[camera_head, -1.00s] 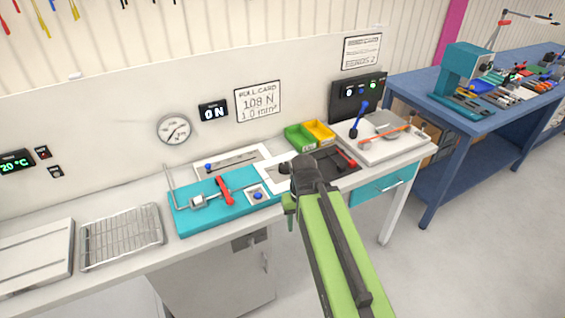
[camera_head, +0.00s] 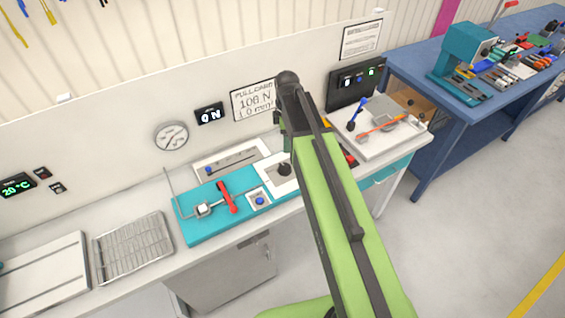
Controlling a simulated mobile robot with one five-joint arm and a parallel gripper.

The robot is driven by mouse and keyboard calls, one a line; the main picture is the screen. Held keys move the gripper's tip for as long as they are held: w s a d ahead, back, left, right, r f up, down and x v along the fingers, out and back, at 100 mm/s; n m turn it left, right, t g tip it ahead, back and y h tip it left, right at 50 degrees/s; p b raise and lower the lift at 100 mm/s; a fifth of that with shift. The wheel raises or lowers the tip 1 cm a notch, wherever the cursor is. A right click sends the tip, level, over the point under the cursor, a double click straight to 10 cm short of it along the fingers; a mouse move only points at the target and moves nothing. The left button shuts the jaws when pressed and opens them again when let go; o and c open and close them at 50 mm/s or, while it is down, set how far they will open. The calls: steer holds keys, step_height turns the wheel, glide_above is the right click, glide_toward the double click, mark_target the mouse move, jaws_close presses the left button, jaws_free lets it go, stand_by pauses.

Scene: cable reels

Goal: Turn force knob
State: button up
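A black knob (camera_head: 284,170) stands on a white plate (camera_head: 272,184) at the right part of the teal fixture; I cannot read a label on it. A smaller blue knob (camera_head: 260,201) sits on a small white pad just below and left. The force display (camera_head: 209,114) on the back panel reads 0 N. My green and black arm passes over the bench just right of the black knob, its dark joint raised in front of the pull card (camera_head: 252,101). My gripper is not visible; the arm's links may hide it.
The teal fixture (camera_head: 196,232) carries a red lever (camera_head: 227,197). A wire rack (camera_head: 133,248) lies at left. A round dial (camera_head: 171,136) hangs behind. A white tray (camera_head: 372,147) with a blue lever is right of my arm. A blue table (camera_head: 440,128) stands farther right.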

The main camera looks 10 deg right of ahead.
mark_target(285, 167)
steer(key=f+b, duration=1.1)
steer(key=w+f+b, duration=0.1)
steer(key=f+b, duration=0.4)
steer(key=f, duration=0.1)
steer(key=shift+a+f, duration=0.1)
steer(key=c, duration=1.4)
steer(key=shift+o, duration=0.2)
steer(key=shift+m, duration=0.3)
